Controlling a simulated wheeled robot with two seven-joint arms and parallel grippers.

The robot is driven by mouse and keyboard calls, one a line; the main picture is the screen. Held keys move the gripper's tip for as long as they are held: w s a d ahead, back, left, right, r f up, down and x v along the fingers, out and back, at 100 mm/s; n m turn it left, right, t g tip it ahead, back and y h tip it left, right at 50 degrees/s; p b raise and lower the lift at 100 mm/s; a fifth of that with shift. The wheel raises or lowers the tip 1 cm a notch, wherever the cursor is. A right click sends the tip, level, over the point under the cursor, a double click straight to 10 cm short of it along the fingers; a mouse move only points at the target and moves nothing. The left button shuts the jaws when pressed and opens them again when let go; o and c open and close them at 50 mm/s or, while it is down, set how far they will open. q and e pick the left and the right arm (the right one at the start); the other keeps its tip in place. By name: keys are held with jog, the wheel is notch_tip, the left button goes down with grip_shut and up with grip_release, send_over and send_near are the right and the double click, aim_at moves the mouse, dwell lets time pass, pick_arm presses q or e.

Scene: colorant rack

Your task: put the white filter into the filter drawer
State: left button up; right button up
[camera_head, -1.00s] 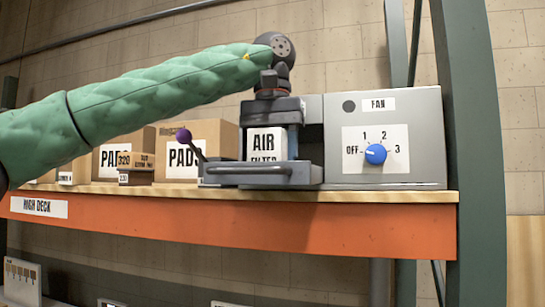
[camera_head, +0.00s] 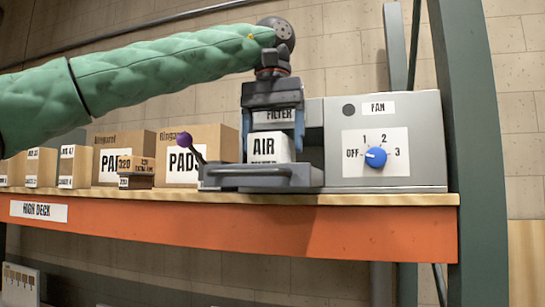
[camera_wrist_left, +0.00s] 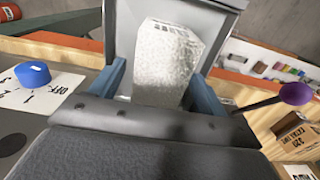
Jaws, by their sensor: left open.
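The white filter (camera_head: 268,148), with AIR FILTER lettering on its front, stands in the open grey filter drawer (camera_head: 262,180). The drawer's front hides the filter's lower part. In the left wrist view the white filter (camera_wrist_left: 167,65) shows its rough pale side within the drawer's grey walls (camera_wrist_left: 205,8). My left gripper (camera_head: 272,146) points down above the drawer. It is open, with one blue finger on each side of the filter's upper part. I cannot tell whether the fingers touch it. My right gripper is not in view.
A grey fan box (camera_head: 390,115) with a blue dial (camera_head: 376,157) stands right of the drawer. A purple-knobbed lever (camera_head: 184,138) is at its left. Cardboard boxes (camera_head: 210,142) fill the shelf to the left. A green upright (camera_head: 470,120) bounds the right side.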

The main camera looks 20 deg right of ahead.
pick_arm(q)
jog(key=shift+r, duration=3.9)
